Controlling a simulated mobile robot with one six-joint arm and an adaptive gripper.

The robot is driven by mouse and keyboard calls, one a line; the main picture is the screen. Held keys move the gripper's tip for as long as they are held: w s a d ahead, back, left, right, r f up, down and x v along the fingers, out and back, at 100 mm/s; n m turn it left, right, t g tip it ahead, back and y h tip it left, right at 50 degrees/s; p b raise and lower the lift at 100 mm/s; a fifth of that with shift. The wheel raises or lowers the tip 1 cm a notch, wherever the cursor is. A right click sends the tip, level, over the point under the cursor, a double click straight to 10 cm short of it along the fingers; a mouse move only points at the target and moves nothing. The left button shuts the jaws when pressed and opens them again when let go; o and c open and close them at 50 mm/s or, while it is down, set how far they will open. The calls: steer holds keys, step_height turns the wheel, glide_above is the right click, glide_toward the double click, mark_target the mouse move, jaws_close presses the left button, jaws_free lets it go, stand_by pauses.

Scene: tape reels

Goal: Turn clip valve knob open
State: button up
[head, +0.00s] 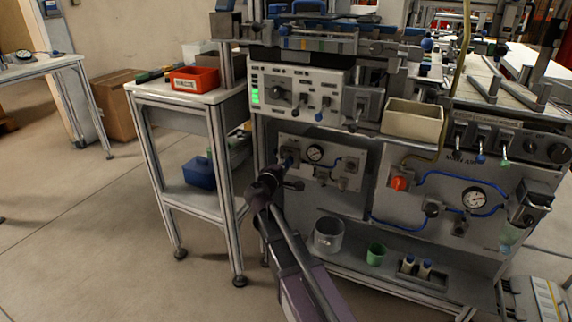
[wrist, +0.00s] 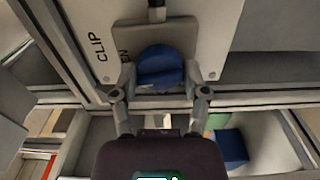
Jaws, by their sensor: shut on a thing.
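The clip valve's blue knob (wrist: 162,64) sits on a grey square plate (wrist: 183,36) on a light panel in the wrist view. Lettering beside it reads "CLIP", with "EN" partly visible. My gripper (wrist: 161,84) reaches the knob from below in this view, with one finger on each side, and is shut on it. In the head view my gripper (head: 288,170) is at the left end of the small panel (head: 327,172) under the control box. There the knob is mostly hidden, and its exact angle is hard to read.
A grey cup (head: 328,236) and green cup (head: 376,254) stand on the lower shelf.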

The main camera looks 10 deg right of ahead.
steer(key=shift+s+d+m, duration=0.1)
steer(key=shift+s+m, duration=0.05)
steer(key=shift+m, duration=1.05)
steer(key=o, duration=1.1)
steer(key=shift+o, duration=0.2)
steer(key=v, duration=1.2)
